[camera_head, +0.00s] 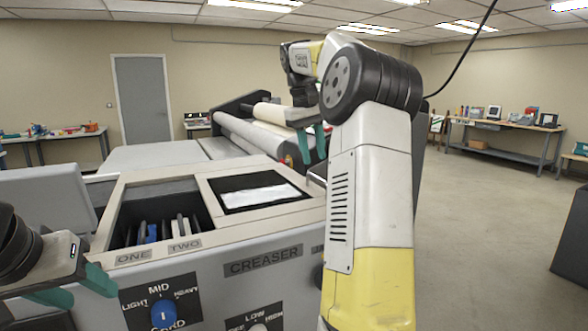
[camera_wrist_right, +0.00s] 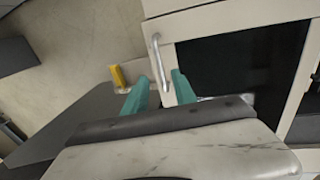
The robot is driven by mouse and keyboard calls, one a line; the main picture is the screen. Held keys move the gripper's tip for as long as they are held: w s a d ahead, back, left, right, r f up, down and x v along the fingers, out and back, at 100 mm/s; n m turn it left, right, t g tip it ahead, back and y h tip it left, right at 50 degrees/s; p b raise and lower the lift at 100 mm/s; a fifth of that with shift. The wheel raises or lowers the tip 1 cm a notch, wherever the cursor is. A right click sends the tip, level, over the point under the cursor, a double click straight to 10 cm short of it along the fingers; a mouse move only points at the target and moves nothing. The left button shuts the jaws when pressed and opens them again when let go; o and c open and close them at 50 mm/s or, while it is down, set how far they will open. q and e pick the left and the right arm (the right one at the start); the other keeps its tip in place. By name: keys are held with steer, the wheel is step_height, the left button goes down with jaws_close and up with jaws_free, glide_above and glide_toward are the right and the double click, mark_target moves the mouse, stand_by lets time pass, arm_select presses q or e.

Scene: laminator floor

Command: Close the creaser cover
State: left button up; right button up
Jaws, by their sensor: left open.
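The creaser (camera_head: 215,250) fills the lower left of the head view. Its top has an open bay (camera_head: 155,215) above the labels ONE and TWO, and a dark window (camera_head: 232,183) with a pale sheet. A grey panel (camera_head: 45,200) stands tilted left of the bay; I cannot tell if it is the cover. My left gripper (camera_head: 70,295) is open and empty by the creaser's front left. My right gripper (camera_head: 305,145) is above the creaser's far right side. In the right wrist view its fingers (camera_wrist_right: 160,92) are apart, with a silver handle (camera_wrist_right: 159,62) near and between the tips; contact is unclear.
A roller laminator (camera_head: 255,130) stands behind the creaser. Work tables with small items line the left (camera_head: 60,135) and right (camera_head: 500,125) walls. The floor at right (camera_head: 475,210) is mostly clear, with a dark box (camera_head: 572,240) at the edge.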

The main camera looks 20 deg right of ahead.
mark_target(316, 178)
steer(key=shift+d+f, duration=0.25)
steer(key=shift+f, duration=1.1)
steer(key=shift+d+f, duration=0.25)
steer(key=shift+f, duration=1.05)
jaws_close()
